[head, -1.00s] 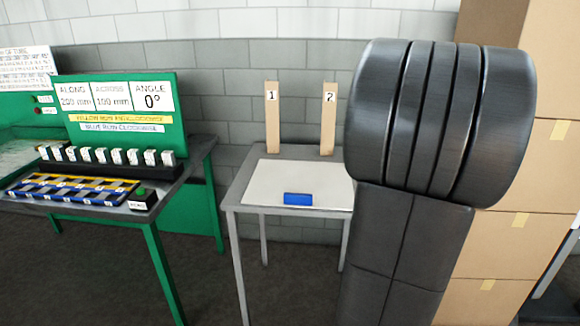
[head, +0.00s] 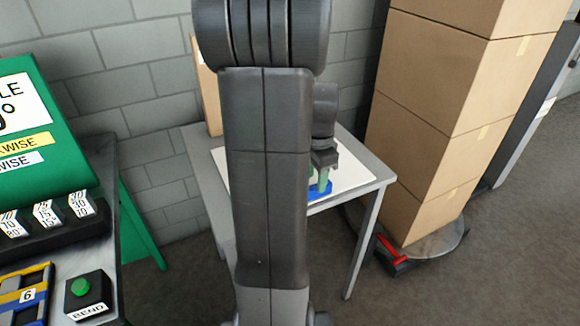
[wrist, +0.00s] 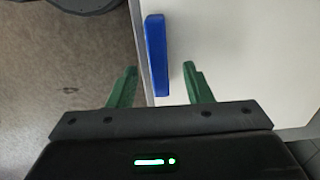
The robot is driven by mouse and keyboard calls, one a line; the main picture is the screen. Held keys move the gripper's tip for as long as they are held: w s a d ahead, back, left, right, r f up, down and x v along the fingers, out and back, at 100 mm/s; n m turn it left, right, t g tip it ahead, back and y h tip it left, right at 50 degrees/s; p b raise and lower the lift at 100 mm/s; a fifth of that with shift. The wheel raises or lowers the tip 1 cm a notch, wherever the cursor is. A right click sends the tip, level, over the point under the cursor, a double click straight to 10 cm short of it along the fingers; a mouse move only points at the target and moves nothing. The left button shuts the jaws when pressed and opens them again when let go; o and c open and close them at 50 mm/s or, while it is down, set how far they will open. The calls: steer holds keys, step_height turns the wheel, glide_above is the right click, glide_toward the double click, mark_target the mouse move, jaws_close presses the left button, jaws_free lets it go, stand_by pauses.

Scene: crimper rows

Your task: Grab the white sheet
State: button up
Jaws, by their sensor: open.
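The white sheet (head: 352,175) lies flat on a small grey table (head: 377,176) and is partly hidden behind my arm in the head view. It fills the right part of the wrist view (wrist: 235,55). A blue bar (wrist: 156,55) sits at the sheet's edge; a bit of it shows in the head view (head: 322,191). My gripper (head: 319,180) is at the blue bar. In the wrist view its green fingers (wrist: 160,80) are open, one on each side of the bar's near end. I cannot tell the height gap.
Stacked cardboard boxes (head: 445,120) stand right of the table, on a round base with a red part (head: 388,247).

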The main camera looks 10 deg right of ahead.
step_height(320, 180, down, 4)
steer(key=shift+s+f, duration=0.1)
steer(key=shift+f, duration=0.05)
jaws_close()
stand_by(0.3)
